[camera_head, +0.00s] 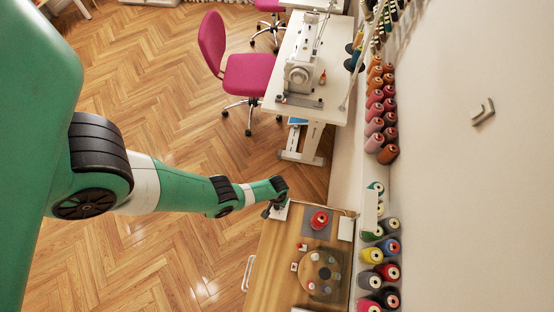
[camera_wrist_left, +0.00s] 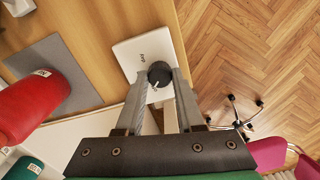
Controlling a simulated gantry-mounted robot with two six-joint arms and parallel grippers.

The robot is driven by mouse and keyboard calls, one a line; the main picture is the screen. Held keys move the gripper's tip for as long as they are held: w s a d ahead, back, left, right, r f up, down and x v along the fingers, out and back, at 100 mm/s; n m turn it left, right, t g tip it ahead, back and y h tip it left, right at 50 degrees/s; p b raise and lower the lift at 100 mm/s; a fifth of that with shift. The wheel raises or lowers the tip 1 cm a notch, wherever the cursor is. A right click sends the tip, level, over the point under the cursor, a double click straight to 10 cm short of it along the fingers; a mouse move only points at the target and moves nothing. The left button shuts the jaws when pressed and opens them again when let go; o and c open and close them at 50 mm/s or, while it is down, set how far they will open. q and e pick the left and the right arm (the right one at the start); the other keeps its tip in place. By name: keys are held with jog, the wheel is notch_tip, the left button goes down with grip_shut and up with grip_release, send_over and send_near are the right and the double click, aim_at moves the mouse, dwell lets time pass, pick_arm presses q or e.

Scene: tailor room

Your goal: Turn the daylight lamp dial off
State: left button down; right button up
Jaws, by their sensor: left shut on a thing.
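The lamp's black round dial (camera_wrist_left: 160,74) sits on a flat white base (camera_wrist_left: 138,50) at the table's edge in the left wrist view. A small white mark shows on the dial's lower side. My left gripper (camera_wrist_left: 158,82) has a finger on each side of the dial and is shut on it. In the head view, my left gripper (camera_head: 270,210) is at the far left corner of the wooden table, over the white base (camera_head: 282,212). The dial is hidden there behind the gripper. My right gripper is not in view.
A red spool (camera_head: 319,220) stands on a grey mat (camera_head: 311,234) beside the lamp base. A round board (camera_head: 313,258) with small items lies nearer. Thread cones (camera_head: 372,255) line the wall at right. The table's left part (camera_head: 270,265) is bare.

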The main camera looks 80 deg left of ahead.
pick_arm(q)
jog(key=shift+n, duration=0.6)
jog(key=c, duration=0.5)
grip_release()
